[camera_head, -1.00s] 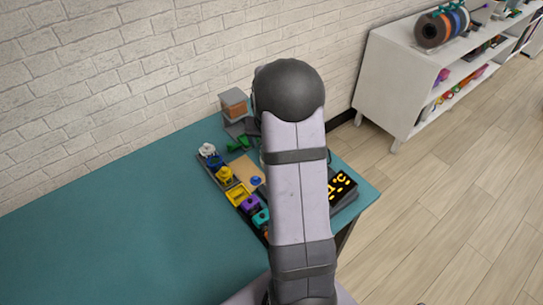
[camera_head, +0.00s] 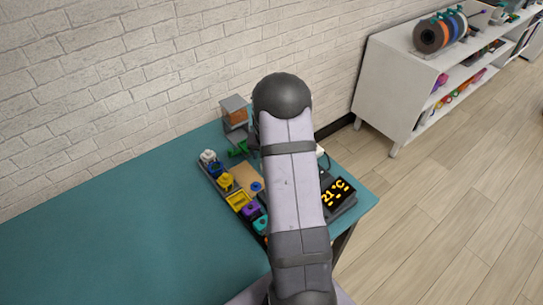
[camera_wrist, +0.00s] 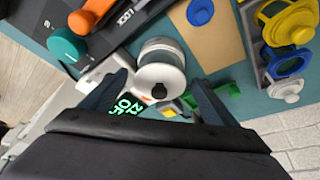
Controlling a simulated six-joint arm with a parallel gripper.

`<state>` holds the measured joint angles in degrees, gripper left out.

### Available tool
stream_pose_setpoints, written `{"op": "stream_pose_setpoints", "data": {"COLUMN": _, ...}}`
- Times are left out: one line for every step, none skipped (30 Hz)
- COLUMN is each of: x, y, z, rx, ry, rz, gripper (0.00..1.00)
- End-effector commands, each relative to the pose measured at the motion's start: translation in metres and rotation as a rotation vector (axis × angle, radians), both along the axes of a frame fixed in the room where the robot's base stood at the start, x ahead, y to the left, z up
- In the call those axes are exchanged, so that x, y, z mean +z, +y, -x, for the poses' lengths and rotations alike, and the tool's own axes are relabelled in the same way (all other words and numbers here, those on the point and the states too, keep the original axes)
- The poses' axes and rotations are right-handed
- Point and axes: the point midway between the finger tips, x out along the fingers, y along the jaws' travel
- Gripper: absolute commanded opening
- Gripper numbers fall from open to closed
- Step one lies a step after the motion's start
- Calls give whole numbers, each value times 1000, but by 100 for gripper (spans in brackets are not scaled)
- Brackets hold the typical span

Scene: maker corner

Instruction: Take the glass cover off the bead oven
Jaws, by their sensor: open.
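The bead oven shows in the wrist view as a small round white body (camera_wrist: 156,76) with a clear glass cover (camera_wrist: 161,52) that seems to sit on it. A black knob (camera_wrist: 159,91) shows at its near side. My gripper (camera_wrist: 160,79) is open and empty, with one dark finger to each side of the white body. I cannot tell whether the fingers touch it. In the head view my arm hides most of the oven; only a small white part shows at its right edge.
A row of coloured pots (camera_head: 238,200) and a tan board (camera_head: 246,178) lie left of my arm. A clear box (camera_head: 235,110) stands by the wall. The teal table (camera_head: 120,230) is bare at left.

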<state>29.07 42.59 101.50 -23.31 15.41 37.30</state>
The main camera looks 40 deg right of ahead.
Motion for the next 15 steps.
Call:
{"op": "stream_pose_setpoints", "data": {"x": -5, "y": -1, "z": -1, "rx": 0, "ry": 2, "rz": -1, "gripper": 82}}
{"op": "stream_pose_setpoints", "data": {"x": -7, "y": -2, "z": -2, "rx": -1, "ry": 2, "rz": -1, "gripper": 82}}
{"op": "stream_pose_setpoints", "data": {"x": -9, "y": -3, "z": -2, "rx": -2, "ry": 1, "rz": -1, "gripper": 82}}
{"op": "stream_pose_setpoints", "data": {"x": -11, "y": -3, "z": -3, "rx": -2, "ry": 0, "rz": -1, "gripper": 82}}
{"op": "stream_pose_setpoints", "data": {"x": -12, "y": -3, "z": -3, "rx": -1, "ry": 0, "rz": -1, "gripper": 82}}
{"op": "stream_pose_setpoints", "data": {"x": -13, "y": -4, "z": -3, "rx": -1, "ry": 0, "rz": 0, "gripper": 82}}
{"op": "stream_pose_setpoints", "data": {"x": -13, "y": -4, "z": -4, "rx": -1, "ry": 0, "rz": 0, "gripper": 82}}
{"op": "stream_pose_setpoints", "data": {"x": -14, "y": -4, "z": -4, "rx": -1, "ry": -1, "rz": 0, "gripper": 82}}
{"op": "stream_pose_setpoints", "data": {"x": -14, "y": -4, "z": -4, "rx": 0, "ry": -1, "rz": 0, "gripper": 82}}
{"op": "stream_pose_setpoints", "data": {"x": -14, "y": -4, "z": -4, "rx": -1, "ry": -2, "rz": 0, "gripper": 82}}
{"op": "stream_pose_setpoints", "data": {"x": -14, "y": -4, "z": -4, "rx": -1, "ry": -2, "rz": 0, "gripper": 82}}
{"op": "stream_pose_setpoints", "data": {"x": -14, "y": -4, "z": -4, "rx": -1, "ry": -1, "rz": 0, "gripper": 82}}
{"op": "stream_pose_setpoints", "data": {"x": -14, "y": -4, "z": -4, "rx": -1, "ry": -1, "rz": 0, "gripper": 82}}
{"op": "stream_pose_setpoints", "data": {"x": -14, "y": -4, "z": -4, "rx": -1, "ry": -1, "rz": 0, "gripper": 82}}
{"op": "stream_pose_setpoints", "data": {"x": -14, "y": -4, "z": -4, "rx": -1, "ry": -1, "rz": 0, "gripper": 72}}
